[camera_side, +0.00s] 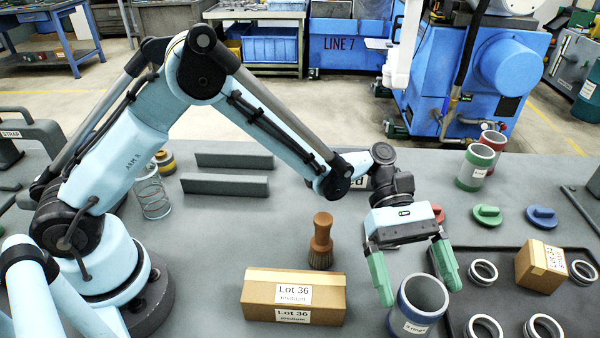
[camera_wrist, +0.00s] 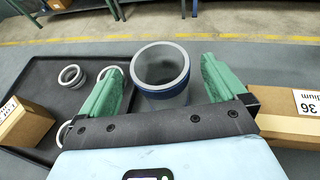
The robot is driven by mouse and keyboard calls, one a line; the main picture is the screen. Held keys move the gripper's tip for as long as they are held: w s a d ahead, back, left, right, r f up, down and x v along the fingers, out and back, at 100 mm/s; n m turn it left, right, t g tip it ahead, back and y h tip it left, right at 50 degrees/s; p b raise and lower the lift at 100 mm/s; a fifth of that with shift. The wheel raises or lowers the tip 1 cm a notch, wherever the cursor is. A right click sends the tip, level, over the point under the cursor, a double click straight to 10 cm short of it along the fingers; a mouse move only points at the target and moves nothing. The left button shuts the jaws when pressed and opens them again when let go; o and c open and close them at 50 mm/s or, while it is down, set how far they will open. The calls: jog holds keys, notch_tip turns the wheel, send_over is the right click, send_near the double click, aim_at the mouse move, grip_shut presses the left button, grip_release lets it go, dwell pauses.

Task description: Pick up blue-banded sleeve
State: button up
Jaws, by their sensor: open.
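The blue-banded sleeve (camera_side: 420,303) is a grey hollow cylinder with a blue outer band and a white label. It stands upright on the table beside the dark tray. I see no clear contact between fingers and sleeve. Its lower part is partly hidden by the gripper body in the wrist view.
A dark tray (camera_side: 460,258) at right holds several metal rings and a small carton (camera_side: 541,266). A Lot 36 box (camera_side: 293,296) and a brown brush (camera_side: 321,242) stand to the left. Green (camera_side: 475,167) and red (camera_side: 493,141) sleeves and coloured lids stand behind.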

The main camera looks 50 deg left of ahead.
aim_at(430, 319)
jog(key=x, duration=0.4)
jog(key=shift+s+d, duration=0.15)
jog(key=c, duration=1.1)
jog(key=shift+o, duration=0.2)
